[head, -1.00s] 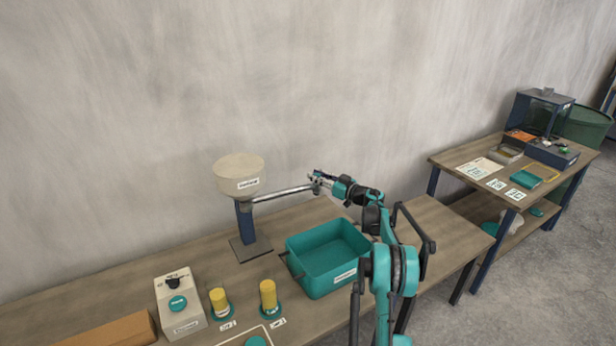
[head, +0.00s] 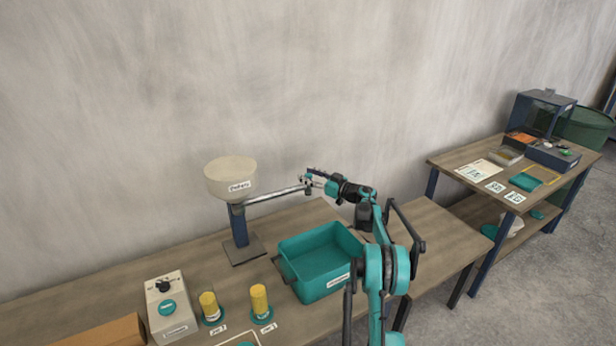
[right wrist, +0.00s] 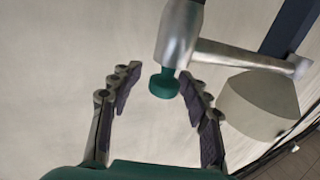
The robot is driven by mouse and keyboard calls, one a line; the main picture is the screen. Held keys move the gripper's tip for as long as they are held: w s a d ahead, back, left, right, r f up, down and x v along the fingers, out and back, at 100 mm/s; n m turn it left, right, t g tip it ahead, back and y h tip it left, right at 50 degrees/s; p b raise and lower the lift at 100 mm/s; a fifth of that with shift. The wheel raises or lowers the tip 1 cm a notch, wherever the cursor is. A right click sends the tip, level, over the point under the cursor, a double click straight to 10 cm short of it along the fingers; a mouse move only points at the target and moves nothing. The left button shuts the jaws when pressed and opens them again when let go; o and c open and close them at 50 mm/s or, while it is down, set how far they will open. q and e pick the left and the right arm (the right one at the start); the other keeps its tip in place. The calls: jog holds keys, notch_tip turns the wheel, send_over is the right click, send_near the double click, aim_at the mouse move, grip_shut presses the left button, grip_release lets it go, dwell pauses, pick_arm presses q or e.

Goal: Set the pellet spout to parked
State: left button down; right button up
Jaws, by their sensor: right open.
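The pellet spout is a grey metal tube (head: 272,195) that runs right from under the cream hopper (head: 229,181) on its blue post, out over the table behind the teal bin (head: 293,284). A small teal knob (right wrist: 164,84) sits at the spout's outer end in the right wrist view. My right gripper (head: 309,182) is at that outer end. In the right wrist view my right gripper (right wrist: 160,75) is open, with the knob between its fingers and gaps visible on both sides. My left gripper is not in view.
A control box (head: 172,308) with a black dial and two yellow cylinders (head: 260,301) on teal bases stand at the front of the table. The wall rises behind the hopper. A second table (head: 455,162) with trays and cards stands at the right.

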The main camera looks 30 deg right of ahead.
jog(key=shift+s, duration=0.15)
jog(key=v, duration=1.1)
jog(key=shift+s+d, duration=0.15)
jog(key=shift+s, duration=0.2)
jog(key=shift+r, duration=0.1)
